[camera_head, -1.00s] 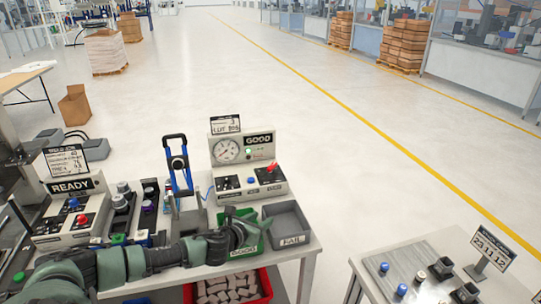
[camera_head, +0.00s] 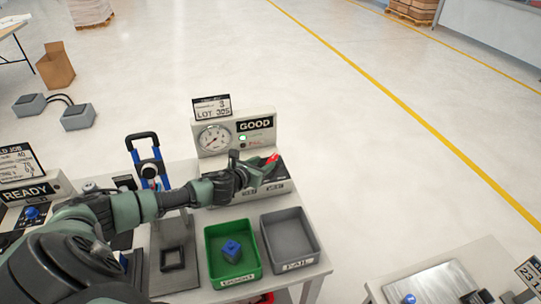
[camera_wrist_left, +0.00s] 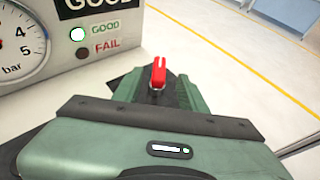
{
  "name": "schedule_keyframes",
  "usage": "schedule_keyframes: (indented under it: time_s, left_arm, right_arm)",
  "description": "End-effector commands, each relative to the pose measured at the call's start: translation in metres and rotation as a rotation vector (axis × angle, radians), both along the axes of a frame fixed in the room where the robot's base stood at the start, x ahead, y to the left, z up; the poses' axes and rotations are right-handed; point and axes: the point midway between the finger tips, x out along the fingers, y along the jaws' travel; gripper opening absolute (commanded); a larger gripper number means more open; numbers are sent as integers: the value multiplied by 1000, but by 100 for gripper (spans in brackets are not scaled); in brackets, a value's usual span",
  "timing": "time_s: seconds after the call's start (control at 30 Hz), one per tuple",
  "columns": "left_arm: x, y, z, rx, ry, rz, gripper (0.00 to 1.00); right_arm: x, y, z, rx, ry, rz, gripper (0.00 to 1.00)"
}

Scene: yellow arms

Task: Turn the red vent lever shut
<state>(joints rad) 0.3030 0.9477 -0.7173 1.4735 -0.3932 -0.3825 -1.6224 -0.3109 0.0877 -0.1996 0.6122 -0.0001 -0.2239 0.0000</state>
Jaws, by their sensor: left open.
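The red vent lever (camera_head: 272,158) is on the sloped front of the test box with the gauge. It also shows in the left wrist view (camera_wrist_left: 158,73), upright in that picture. My left gripper (camera_head: 262,168) is at the lever from the left. In the wrist view its two green fingers stand apart on either side of the lever, and it is open. I cannot tell whether either finger touches the lever. The lever's base is partly hidden by the gripper. My right gripper is not in view.
The gauge panel (camera_head: 215,148) with a lit GOOD light stands just behind the gripper.

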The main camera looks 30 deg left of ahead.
Motion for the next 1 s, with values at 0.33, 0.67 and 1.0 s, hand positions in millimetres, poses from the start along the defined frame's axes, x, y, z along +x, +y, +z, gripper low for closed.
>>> schedule_keyframes:
  time_s: [0.33, 0.67, 1.0]
  left_arm:
    - [43, 3, -17, 0, -2, 1, 42]
    - [55, 3, -22, 0, 0, -2, 42]
    - [55, 4, -22, 1, 0, -1, 0]
  right_arm:
    - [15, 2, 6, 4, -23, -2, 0]
    - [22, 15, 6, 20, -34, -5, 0]
    - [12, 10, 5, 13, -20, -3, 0]
